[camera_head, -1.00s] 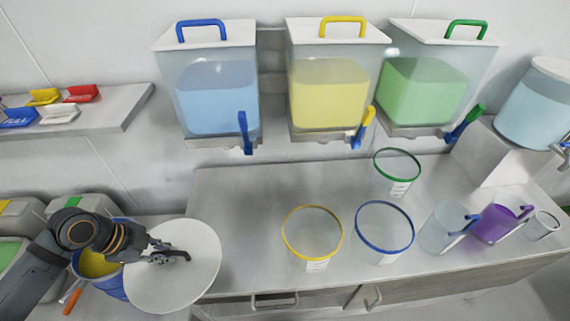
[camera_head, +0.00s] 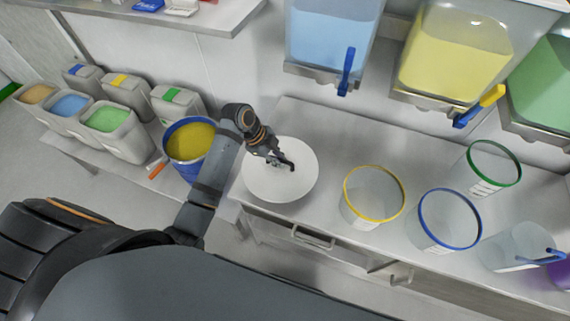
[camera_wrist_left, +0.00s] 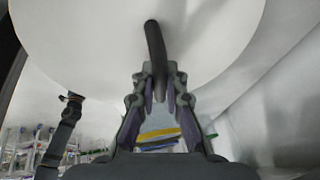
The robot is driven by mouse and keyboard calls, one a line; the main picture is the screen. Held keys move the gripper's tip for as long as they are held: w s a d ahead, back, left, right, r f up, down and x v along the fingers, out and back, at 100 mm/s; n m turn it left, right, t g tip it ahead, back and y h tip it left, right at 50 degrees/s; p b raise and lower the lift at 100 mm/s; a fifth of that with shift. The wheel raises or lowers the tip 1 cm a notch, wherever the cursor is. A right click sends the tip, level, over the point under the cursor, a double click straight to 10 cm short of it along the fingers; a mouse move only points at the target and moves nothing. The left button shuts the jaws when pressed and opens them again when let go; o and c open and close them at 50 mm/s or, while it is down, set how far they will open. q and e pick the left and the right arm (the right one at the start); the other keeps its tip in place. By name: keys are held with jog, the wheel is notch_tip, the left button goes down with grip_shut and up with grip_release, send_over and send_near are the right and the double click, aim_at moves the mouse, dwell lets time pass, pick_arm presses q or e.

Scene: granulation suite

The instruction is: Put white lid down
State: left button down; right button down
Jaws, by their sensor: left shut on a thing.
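The white lid (camera_head: 265,187) is a round disc with a dark handle, at the left end of the counter in the head view. My left gripper (camera_head: 283,164) is shut on the lid's handle. In the left wrist view the fingers (camera_wrist_left: 158,95) close around the dark handle (camera_wrist_left: 153,45), with the white lid (camera_wrist_left: 90,40) filling the upper part. The lid is over or on the counter's left end; I cannot tell whether it touches. A blue tub (camera_head: 194,172) with yellow contents stands uncovered to its left. My right gripper is not in view.
The counter (camera_head: 300,125) holds a yellow-rimmed container (camera_head: 372,210), a blue-rimmed one (camera_head: 440,240) and a green-rimmed one (camera_head: 487,185) to the right of the lid. Dispensers with blue (camera_head: 345,85) and yellow (camera_head: 465,120) taps hang above. Several grey bins (camera_head: 120,150) stand at the left.

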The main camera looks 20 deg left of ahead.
pick_arm(q)
jog(key=shift+w+d+f, duration=0.35)
jog(key=shift+f, duration=0.25)
jog(key=shift+w+d+f, duration=0.3)
jog(key=shift+w+f, duration=0.05)
jog(key=shift+f, duration=0.2)
notch_tip(320, 180, down, 2)
jog(key=shift+d+f+p, duration=0.15)
jog(key=shift+f+p, duration=0.1)
jog(key=shift+p, duration=0.4)
jog(key=shift+f, duration=0.45)
jog(key=c, duration=1.4)
grip_release()
jog(key=shift+f, duration=0.1)
